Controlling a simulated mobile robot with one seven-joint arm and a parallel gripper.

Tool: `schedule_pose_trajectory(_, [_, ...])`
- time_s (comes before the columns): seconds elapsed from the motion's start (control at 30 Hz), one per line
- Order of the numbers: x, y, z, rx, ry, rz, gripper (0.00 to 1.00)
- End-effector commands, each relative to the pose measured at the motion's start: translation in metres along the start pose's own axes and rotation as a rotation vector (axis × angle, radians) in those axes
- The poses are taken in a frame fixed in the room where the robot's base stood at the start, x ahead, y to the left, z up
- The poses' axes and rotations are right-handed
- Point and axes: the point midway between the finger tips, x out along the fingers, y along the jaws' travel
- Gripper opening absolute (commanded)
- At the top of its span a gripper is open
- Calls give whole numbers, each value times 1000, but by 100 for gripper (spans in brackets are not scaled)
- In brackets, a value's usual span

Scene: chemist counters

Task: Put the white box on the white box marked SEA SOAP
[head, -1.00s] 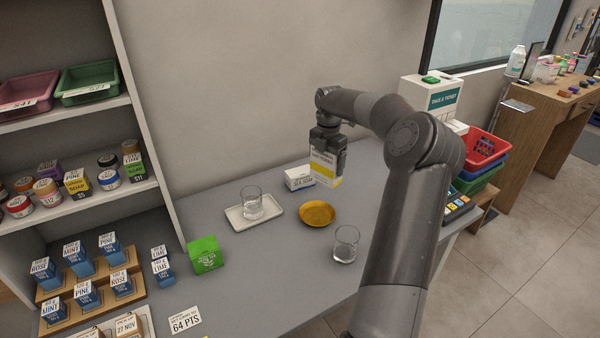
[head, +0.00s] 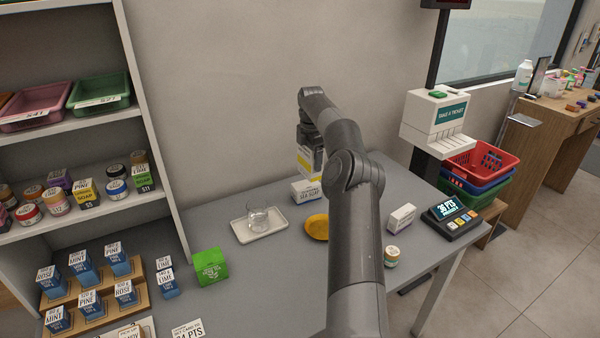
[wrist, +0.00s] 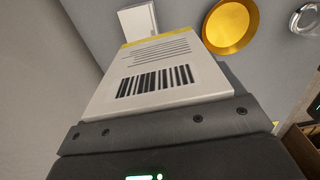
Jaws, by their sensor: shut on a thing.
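My gripper (head: 311,147) is shut on a white box with a yellow band (head: 308,163) and holds it upright. In the wrist view the held white box (wrist: 155,85) fills the middle, with its barcode and yellow far edge showing. The white box marked SEA SOAP (head: 305,191) lies on the counter near the wall. In the head view the held box hangs just above and behind its right part; I cannot tell whether they touch. In the wrist view the SEA SOAP box (wrist: 138,20) shows beyond the held box's yellow end.
A white tray with a glass (head: 242,234) stands left of the SEA SOAP box. An orange dish (head: 316,227) is in front, partly behind my arm. Another white box (head: 401,217), a small jar (head: 391,256) and a card terminal (head: 452,220) are at right. A green box (head: 210,266) is at left.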

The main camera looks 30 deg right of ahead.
Motion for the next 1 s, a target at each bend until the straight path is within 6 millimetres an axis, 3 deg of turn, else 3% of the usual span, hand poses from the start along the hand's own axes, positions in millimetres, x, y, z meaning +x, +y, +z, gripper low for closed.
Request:
schedule_pose_trajectory(0.1, [15,20,-15,-1,1,0,56])
schedule_pose_trajectory(0.27, [23,31,-23,0,0,0,56])
schedule_pose_trajectory(0.37, [26,33,-24,1,0,0,56])
schedule_pose_trajectory(0.67, [63,33,-24,0,0,0,56])
schedule_pose_trajectory(1.0, [66,33,-24,0,-1,0,56])
